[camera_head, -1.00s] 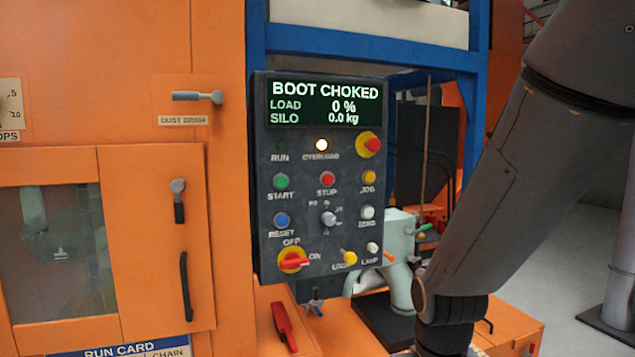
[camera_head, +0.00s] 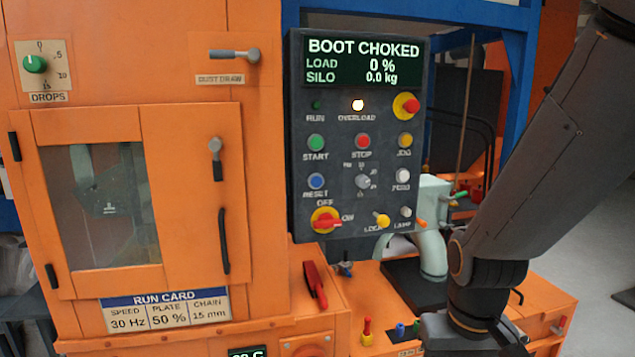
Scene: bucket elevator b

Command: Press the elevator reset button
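The blue reset button (camera_head: 316,181) is on the left side of the dark control panel (camera_head: 338,215), labelled RESET, below the green START button (camera_head: 316,142). The panel's display (camera_head: 363,62) reads BOOT CHOKED, LOAD 0 %, SILO 0.0 kg. The OVERLOAD lamp (camera_head: 358,105) is lit, and the RUN lamp (camera_head: 316,105) looks dark. My gripper is outside the picture, past the bottom edge. Nothing covers the reset button.
Near the reset button are the red STOP button (camera_head: 363,141), a selector knob (camera_head: 363,181) and a red rotary switch (camera_head: 326,220). A red-handled tool (camera_head: 315,284) stands below the panel on the orange base. An orange cabinet door with a window (camera_head: 100,205) is at left.

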